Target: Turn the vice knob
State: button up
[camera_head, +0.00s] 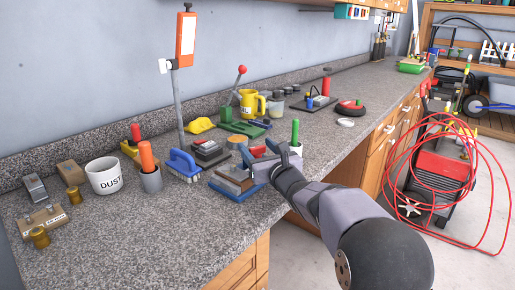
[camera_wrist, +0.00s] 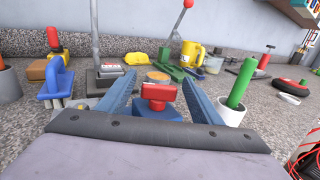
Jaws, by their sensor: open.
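The vice knob is red and T-shaped; in the wrist view the knob (camera_wrist: 158,92) sits in the middle, on a blue block (camera_wrist: 157,111). In the head view a small part of the red knob (camera_head: 258,151) shows beside my gripper (camera_head: 272,158). A low vice with a blue base (camera_head: 234,192) and grey and brown upper parts lies just left of my gripper on the counter. In the wrist view my gripper (camera_wrist: 160,80) is open, with one blue finger on each side of the knob. I cannot tell whether either finger touches it.
A white cup with a green handle (camera_wrist: 233,107) stands close right of the right finger. A blue brush (camera_head: 183,163) and a grey block stack (camera_head: 208,150) stand left. A yellow mug (camera_head: 249,103) and green press (camera_head: 241,128) stand behind. The counter's front edge (camera_head: 262,228) is near.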

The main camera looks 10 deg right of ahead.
jog(key=shift+s, duration=0.1)
jog(key=shift+b+v, duration=0.6)
jog(key=shift+v, duration=2.95)
